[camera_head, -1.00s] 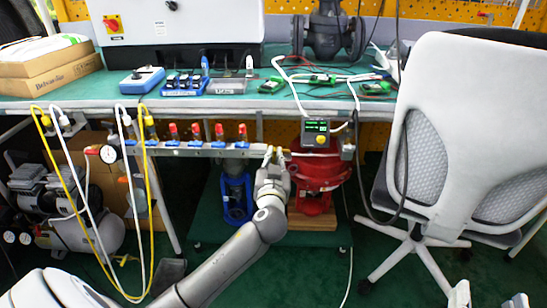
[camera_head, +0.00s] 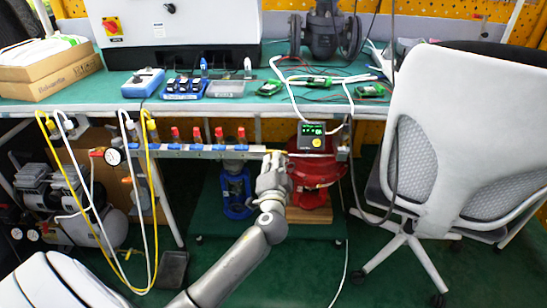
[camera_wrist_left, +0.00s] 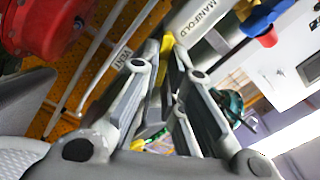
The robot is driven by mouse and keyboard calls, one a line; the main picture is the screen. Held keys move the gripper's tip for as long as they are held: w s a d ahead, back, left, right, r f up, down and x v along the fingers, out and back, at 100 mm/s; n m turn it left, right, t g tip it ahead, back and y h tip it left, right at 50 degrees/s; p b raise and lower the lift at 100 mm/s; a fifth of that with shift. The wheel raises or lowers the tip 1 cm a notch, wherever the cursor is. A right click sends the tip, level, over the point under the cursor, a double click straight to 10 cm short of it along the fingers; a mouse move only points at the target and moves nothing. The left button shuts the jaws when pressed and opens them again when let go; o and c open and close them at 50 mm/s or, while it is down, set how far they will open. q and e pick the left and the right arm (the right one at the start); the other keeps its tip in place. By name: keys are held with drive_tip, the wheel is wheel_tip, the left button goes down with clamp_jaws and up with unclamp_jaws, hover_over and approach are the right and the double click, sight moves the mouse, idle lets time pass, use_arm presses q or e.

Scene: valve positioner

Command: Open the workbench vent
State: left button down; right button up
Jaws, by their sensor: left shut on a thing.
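The manifold (camera_head: 205,151) is a grey bar along the front of the workbench, with several red-topped blue valves. The handle's exact angle is hard to tell. My right gripper is not in view.
The green workbench top (camera_head: 110,88) is above the manifold. A small display unit (camera_head: 312,136) and red equipment (camera_head: 318,172) are just right of my gripper. An office chair (camera_head: 455,130) blocks the right side. Yellow and white hoses (camera_head: 153,215) hang at the left.

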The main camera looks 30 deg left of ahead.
use_arm(q)
drive_tip(key=shift+d+f+m+p, duration=0.15)
drive_tip(key=shift+m+p, duration=1.15)
drive_tip(key=shift+m, duration=1.7)
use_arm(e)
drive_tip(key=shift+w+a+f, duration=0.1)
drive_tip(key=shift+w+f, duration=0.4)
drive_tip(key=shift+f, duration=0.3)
use_arm(q)
drive_tip(key=shift+f, duration=0.1)
drive_tip(key=c, duration=1.6)
unclamp_jaws()
drive_tip(key=shift+o, duration=0.2)
drive_tip(key=v, duration=1.2)
